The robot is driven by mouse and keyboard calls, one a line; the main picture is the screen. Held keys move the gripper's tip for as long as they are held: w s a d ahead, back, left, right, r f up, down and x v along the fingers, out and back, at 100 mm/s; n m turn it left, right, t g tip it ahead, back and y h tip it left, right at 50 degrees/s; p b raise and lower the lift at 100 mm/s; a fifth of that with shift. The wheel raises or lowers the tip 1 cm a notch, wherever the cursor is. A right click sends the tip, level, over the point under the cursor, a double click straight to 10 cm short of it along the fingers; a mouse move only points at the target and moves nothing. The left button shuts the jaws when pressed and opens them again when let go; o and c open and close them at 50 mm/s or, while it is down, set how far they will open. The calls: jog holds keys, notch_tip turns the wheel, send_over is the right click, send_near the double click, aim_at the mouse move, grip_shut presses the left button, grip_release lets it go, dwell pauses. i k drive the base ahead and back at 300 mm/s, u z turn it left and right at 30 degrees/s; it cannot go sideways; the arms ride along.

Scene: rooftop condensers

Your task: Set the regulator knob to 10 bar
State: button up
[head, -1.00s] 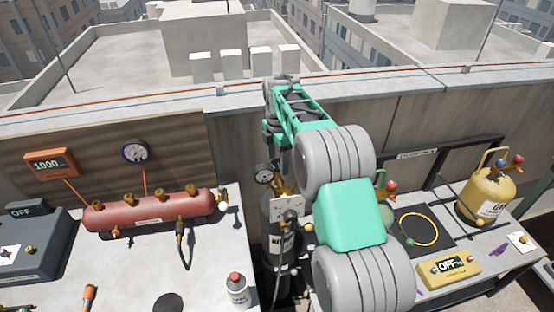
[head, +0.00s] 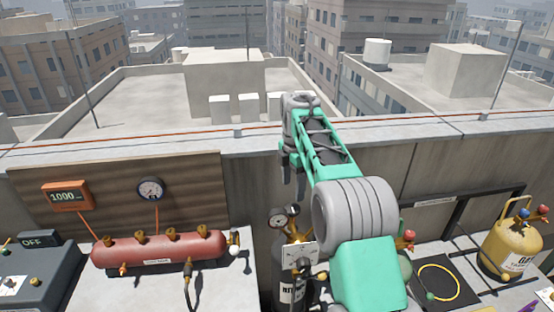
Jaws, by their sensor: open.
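A dark cylinder (head: 292,289) with a partly hidden white label stands between the two benches. Its brass regulator carries round gauges (head: 278,219) on top. A white plate (head: 296,247) with a dark fitting in front is fixed below the gauges. I cannot make out for certain which part is the regulator knob or what it is set to. My gripper (head: 291,176) points down above and slightly right of the gauges, apart from them. It is open and empty, and its fingers are small in view. My teal and grey arm hides the area right of the cylinder.
A yellow cylinder (head: 512,246) and a black mat (head: 440,278) are on the right. The parapet (head: 420,126) runs behind.

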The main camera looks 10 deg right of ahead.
aim_at(304, 264)
jog(key=k, duration=1)
